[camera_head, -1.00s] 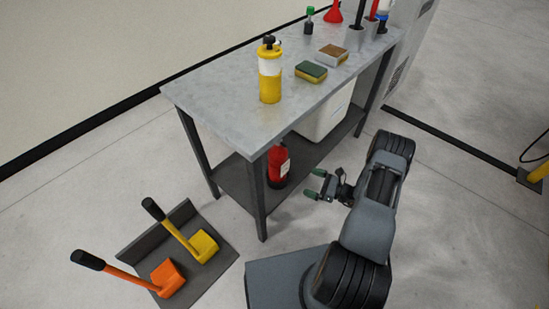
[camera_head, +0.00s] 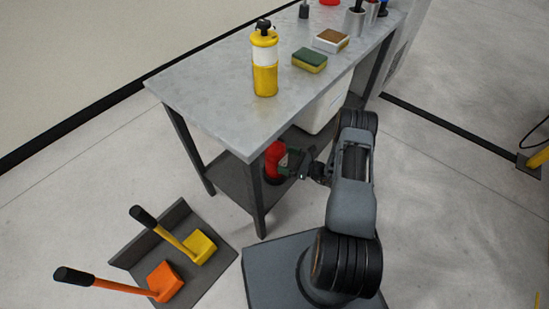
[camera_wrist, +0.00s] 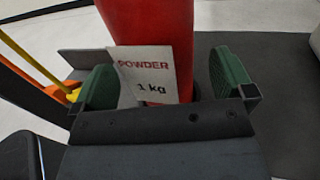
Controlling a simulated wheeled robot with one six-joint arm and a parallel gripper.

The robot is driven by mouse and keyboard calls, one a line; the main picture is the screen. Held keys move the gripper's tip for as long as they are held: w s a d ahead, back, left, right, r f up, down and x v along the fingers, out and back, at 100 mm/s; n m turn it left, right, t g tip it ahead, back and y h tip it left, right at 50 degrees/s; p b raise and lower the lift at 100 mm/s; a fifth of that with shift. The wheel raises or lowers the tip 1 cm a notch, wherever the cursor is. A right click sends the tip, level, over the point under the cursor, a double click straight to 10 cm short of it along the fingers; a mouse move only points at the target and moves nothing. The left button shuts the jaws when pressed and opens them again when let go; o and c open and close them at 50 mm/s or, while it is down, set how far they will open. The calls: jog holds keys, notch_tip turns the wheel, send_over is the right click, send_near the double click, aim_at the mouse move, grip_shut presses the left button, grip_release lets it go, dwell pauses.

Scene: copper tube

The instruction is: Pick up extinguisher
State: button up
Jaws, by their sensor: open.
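The red extinguisher (camera_head: 272,158) stands upright on the lower shelf of the metal table, near its front left leg. In the wrist view the extinguisher (camera_wrist: 150,30) is close up, with a white label (camera_wrist: 155,75) reading "POWDER 1 kg". My gripper (camera_head: 290,163) reaches in at the lower shelf from the right. In the wrist view my gripper (camera_wrist: 168,82) is open, with one green fingertip on each side of the red body. A gap shows at the right finger; the left finger is near the label's edge. In the head view my gripper partly hides the extinguisher.
The tabletop (camera_head: 215,90) lies above the shelf and its leg (camera_head: 257,200) stands just left of my gripper. A white bin (camera_head: 325,108) is right of the extinguisher. A yellow bottle (camera_head: 265,65) and sponge (camera_head: 310,60) are on top. Hammers (camera_head: 165,280) lie at left.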

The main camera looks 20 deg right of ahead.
aim_at(277, 156)
jog(key=b+x, duration=0.1)
jog(key=x, duration=0.2)
jog(key=shift+a, duration=0.4)
jog(key=shift+w+a+r, duration=0.1)
jog(key=shift+w+a, duration=0.35)
jog(key=shift+a, duration=0.05)
jog(key=c, duration=1.6)
jog(key=shift+r, duration=0.1)
jog(key=shift+c, duration=0.3)
